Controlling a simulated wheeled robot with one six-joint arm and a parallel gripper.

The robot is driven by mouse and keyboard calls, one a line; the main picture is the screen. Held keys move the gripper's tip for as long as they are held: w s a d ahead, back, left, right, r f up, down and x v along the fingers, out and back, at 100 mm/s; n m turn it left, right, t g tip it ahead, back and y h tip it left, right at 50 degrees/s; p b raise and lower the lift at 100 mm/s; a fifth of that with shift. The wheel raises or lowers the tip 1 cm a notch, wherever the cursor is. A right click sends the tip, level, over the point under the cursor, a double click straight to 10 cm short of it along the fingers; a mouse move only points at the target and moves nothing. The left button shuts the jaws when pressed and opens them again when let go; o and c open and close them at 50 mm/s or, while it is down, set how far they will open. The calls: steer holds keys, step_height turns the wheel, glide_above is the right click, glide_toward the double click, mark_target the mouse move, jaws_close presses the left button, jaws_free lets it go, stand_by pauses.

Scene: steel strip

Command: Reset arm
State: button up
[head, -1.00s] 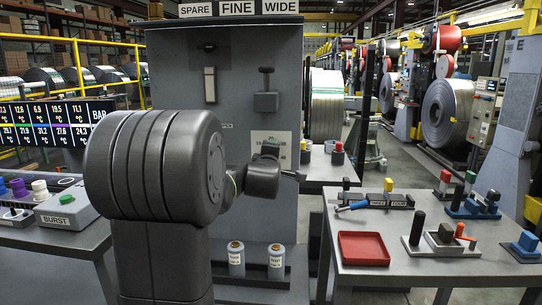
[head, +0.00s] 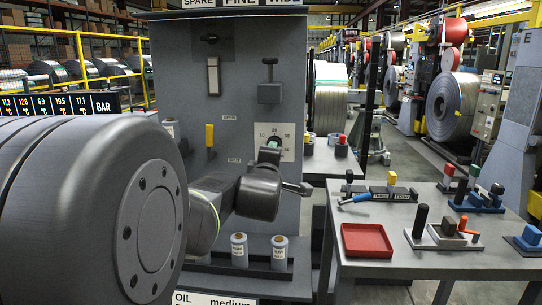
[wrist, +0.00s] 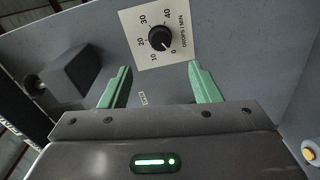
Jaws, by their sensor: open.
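My gripper (head: 270,146) is in front of the dial plate (head: 285,134) on the grey panel in the head view, partly covering that plate. My arm fills the left foreground. In the wrist view my gripper (wrist: 159,70) shows two green fingers spread apart with nothing between them. The black dial knob (wrist: 160,38) on its plate marked 0 to 40 drops/min lies beyond the fingertips, apart from them. Its pointer appears to be near 0.
A dark block-shaped handle (wrist: 74,72) sticks out left of the fingers. The panel (head: 235,60) also carries a yellow-topped lever (head: 210,136). A table (head: 420,258) with a red tray (head: 367,241) and tools is at right.

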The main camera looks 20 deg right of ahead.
steer(key=shift+s+a, duration=0.35)
steer(key=shift+s, duration=0.25)
steer(key=x, duration=1.4)
steer(key=shift+s+a, duration=0.1)
steer(key=shift+s, duration=0.05)
